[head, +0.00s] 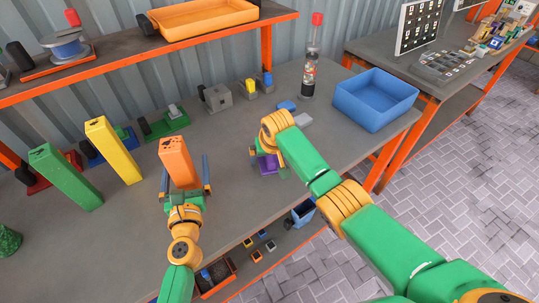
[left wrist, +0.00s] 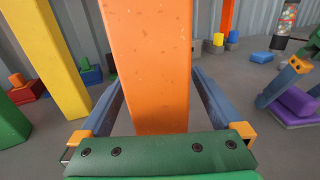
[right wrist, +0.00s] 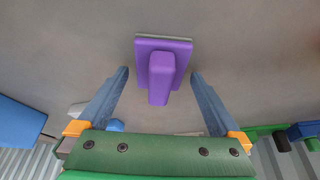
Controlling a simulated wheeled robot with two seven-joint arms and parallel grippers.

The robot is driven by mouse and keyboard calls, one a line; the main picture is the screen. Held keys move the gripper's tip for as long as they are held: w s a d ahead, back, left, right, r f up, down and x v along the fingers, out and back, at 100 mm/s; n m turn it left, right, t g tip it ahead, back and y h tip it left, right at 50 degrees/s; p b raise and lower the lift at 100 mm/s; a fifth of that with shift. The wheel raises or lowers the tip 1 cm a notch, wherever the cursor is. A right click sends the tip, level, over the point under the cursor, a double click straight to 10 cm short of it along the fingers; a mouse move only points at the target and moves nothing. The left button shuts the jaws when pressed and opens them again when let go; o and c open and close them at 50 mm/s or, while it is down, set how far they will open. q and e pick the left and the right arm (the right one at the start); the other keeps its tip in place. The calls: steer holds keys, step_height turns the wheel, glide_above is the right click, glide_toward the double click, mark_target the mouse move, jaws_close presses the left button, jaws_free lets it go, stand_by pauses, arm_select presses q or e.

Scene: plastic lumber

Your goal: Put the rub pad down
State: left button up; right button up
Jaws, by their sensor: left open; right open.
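The rub pad (head: 268,164) is purple with an upright grip and a pale underside. It lies on the grey tabletop (head: 235,215); the right wrist view shows it from above (right wrist: 155,68). My right gripper (head: 261,158) is open close above it, fingers apart on either side of the grip and not closed on it. The left wrist view also shows the pad (left wrist: 296,103) at its right edge. My left gripper (head: 186,182) is open around an upright orange post (head: 178,160), with one finger on each side; gaps show beside the post (left wrist: 150,65).
Yellow (head: 112,150) and green (head: 65,178) posts stand at left. A blue bin (head: 374,100) and a red-capped bottle (head: 311,65) stand at the back right. Small coloured blocks line the back. An orange tray (head: 205,17) sits on the shelf above. The front middle tabletop is clear.

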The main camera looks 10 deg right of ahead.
steer(key=v, duration=1.2)
